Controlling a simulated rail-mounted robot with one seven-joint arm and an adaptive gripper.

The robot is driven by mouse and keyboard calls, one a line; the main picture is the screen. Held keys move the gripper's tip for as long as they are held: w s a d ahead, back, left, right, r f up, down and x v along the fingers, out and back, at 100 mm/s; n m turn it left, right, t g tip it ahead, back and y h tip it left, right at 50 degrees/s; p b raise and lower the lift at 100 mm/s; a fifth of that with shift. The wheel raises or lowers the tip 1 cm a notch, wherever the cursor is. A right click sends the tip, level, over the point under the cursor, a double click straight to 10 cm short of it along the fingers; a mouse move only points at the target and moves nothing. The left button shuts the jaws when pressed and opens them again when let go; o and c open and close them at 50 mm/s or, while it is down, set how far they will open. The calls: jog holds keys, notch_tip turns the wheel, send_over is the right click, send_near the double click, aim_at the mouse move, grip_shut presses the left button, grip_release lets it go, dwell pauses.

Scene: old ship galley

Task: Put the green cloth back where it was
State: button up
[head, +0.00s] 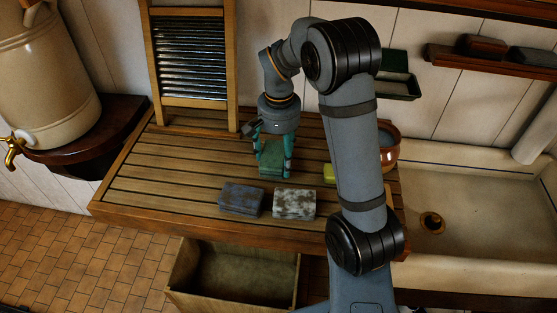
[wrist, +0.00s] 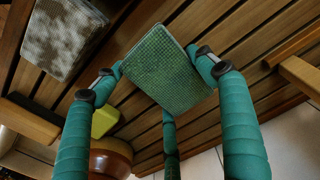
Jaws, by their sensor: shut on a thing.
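The green cloth (head: 270,163) is a folded, textured block over the back middle of the slatted wooden board. My gripper (head: 272,153) points down and is shut on it, with teal fingers at its sides. In the wrist view the cloth (wrist: 166,72) sits between the fingertips (wrist: 163,66), slightly turned. I cannot tell whether its underside touches the slats. A blue-grey folded cloth (head: 241,199) and a mottled grey-white one (head: 294,204) lie side by side in front of it. The mottled one also shows in the wrist view (wrist: 62,38).
A yellow-green block (head: 329,173) and a reddish-brown bowl (head: 389,150) stand to the right, partly behind my arm. A washboard (head: 192,60) leans at the back. The sink (head: 470,215) is at right, an open wooden box (head: 235,280) below. The board's left part is clear.

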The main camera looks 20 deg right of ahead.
aim_at(279, 154)
jog(key=shift+f, duration=0.95)
jog(key=shift+f, duration=0.15)
jog(key=o, duration=1.2)
jog(key=shift+r, duration=0.3)
jog(key=shift+w+r, duration=0.1)
jog(key=shift+r, duration=0.3)
notch_tip(279, 154, up, 6)
jog(key=shift+r, duration=0.2)
